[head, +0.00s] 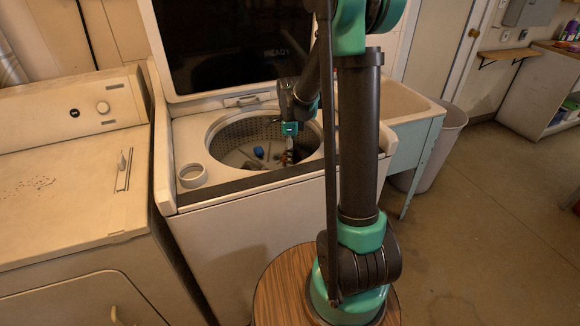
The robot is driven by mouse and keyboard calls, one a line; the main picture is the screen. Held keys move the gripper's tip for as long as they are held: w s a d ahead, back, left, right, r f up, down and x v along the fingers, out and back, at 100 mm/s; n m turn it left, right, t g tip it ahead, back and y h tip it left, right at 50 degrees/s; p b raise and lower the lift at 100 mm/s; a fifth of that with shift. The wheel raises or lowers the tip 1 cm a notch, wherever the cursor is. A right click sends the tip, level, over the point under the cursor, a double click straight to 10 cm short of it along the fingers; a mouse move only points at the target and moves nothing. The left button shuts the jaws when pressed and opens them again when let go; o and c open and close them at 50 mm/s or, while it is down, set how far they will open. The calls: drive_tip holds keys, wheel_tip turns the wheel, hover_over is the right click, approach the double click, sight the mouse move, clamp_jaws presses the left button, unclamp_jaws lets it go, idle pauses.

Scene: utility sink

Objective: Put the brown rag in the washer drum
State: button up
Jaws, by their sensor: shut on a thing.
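The top-load washer stands in the middle with its lid up, and its round metal drum (232,134) is open. My gripper (289,153) reaches down from above into the right part of the drum opening. It is shut on a small brownish thing (285,160), which looks like the brown rag; its lower part is small and dim. I cannot tell whether the rag touches the drum floor. A small blue thing (258,152) lies in the drum to the left of my gripper.
A white ring-shaped cap (193,175) is on the washer top, left of the opening. The raised dark lid (225,45) stands behind the drum. A dryer (70,190) is at left; a utility sink (400,105) and grey bin (445,130) are at right.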

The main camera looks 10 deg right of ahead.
drive_tip(key=shift+f, duration=2.9)
drive_tip(key=shift+f, duration=0.1)
drive_tip(key=o, duration=1.1)
drive_tip(key=shift+o, duration=0.2)
wheel_tip(320, 180, up, 12)
drive_tip(key=shift+r, duration=0.15)
